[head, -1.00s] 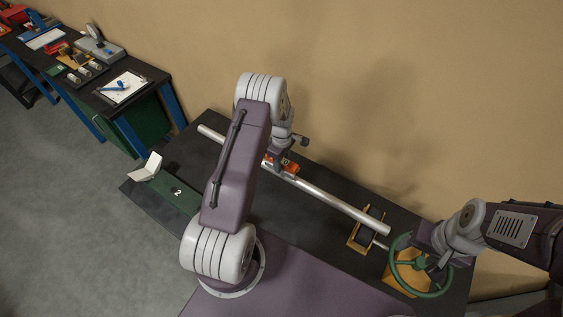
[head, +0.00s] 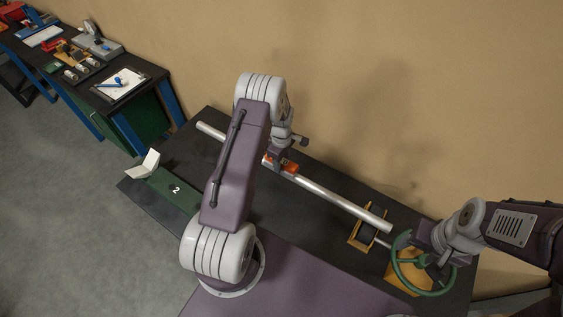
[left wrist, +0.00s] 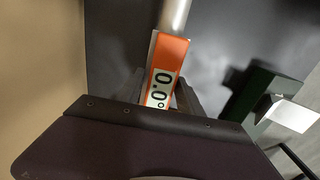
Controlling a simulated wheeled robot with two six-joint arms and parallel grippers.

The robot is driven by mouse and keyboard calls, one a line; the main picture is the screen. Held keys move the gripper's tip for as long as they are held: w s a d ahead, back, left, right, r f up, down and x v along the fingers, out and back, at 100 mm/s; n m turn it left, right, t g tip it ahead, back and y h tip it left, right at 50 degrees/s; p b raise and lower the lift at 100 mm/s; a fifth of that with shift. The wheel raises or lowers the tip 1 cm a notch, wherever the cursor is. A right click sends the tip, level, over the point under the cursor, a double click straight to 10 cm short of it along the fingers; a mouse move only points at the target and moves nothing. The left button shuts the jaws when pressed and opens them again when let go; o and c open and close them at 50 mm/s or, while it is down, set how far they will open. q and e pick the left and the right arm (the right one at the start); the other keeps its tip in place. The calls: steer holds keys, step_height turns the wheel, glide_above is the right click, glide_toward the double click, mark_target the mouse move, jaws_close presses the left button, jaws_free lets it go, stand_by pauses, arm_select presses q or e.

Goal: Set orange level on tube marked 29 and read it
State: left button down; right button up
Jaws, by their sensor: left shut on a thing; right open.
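A long silver tube (head: 338,203) lies over the dark bench; no number 29 can be made out on it. The orange level (head: 290,167) sits on the tube near its middle, in line with it. In the left wrist view the level (left wrist: 168,55) shows a display reading 0.0°, with the tube (left wrist: 174,16) running on beyond it. My left gripper (head: 277,160) is shut on the level; its fingers are partly hidden by the wrist. My right gripper (head: 437,256) is open at the green handwheel (head: 401,277); I cannot tell if it touches the wheel.
A yellow roller stand (head: 356,243) is under the tube's right end. A green block marked 2 (head: 172,189) with a white angled plate (head: 143,165) stands at the bench's left. A side table (head: 150,73) with a clipboard and tools is at upper left.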

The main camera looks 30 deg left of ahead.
arm_select(q)
steer(key=shift+f+b, duration=0.45)
stand_by(0.9)
stand_by(0.6)
steer(key=c, duration=0.7)
jaws_free()
steer(key=shift+r, duration=0.1)
steer(key=shift+r+p, duration=2)
steer(key=shift+r, duration=0.95)
